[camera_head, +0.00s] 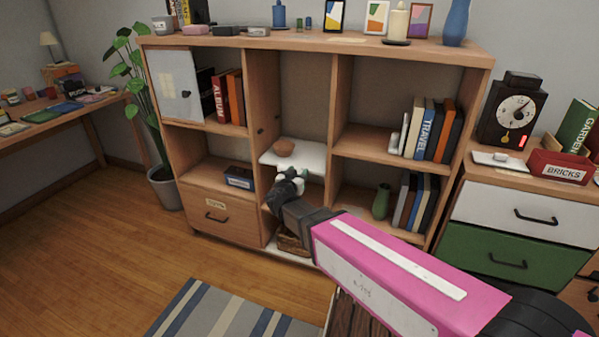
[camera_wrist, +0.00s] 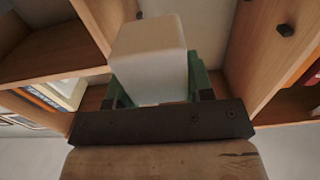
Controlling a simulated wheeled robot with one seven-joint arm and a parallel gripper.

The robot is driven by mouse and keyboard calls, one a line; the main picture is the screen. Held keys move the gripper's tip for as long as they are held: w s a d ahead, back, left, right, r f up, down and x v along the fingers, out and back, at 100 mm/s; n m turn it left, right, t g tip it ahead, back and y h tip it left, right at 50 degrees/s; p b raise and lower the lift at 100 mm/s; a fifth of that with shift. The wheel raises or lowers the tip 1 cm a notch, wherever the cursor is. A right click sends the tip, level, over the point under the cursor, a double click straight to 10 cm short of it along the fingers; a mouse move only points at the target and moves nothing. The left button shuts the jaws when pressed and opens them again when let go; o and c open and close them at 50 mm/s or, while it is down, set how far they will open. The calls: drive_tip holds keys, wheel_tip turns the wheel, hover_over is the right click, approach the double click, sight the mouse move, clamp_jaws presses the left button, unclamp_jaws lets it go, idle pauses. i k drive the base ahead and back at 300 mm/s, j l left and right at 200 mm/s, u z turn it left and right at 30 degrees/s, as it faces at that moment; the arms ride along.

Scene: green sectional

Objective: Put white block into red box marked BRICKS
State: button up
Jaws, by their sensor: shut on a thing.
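The white block (camera_wrist: 149,60) is held between the green fingers of my gripper (camera_wrist: 156,88) in the wrist view. In the head view my gripper (camera_head: 291,180) reaches into the middle column of the wooden bookcase, below a white shelf board. The block is small and mostly hard to make out there. The red box marked BRICKS (camera_head: 560,168) stands on top of the drawer cabinet at the far right, well away from my gripper. Its inside is mostly hidden.
The bookcase (camera_head: 205,43) has upright dividers close around my gripper. A brown rounded item (camera_head: 284,147) sits on the white board (camera_head: 312,157) above it. A green vase (camera_head: 381,202) and books stand to the right. A black dial device (camera_head: 512,112) stands beside the red box.

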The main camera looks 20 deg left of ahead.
sight(560, 175)
drive_tip(key=k+l, duration=0.75)
drive_tip(key=l, duration=0.2)
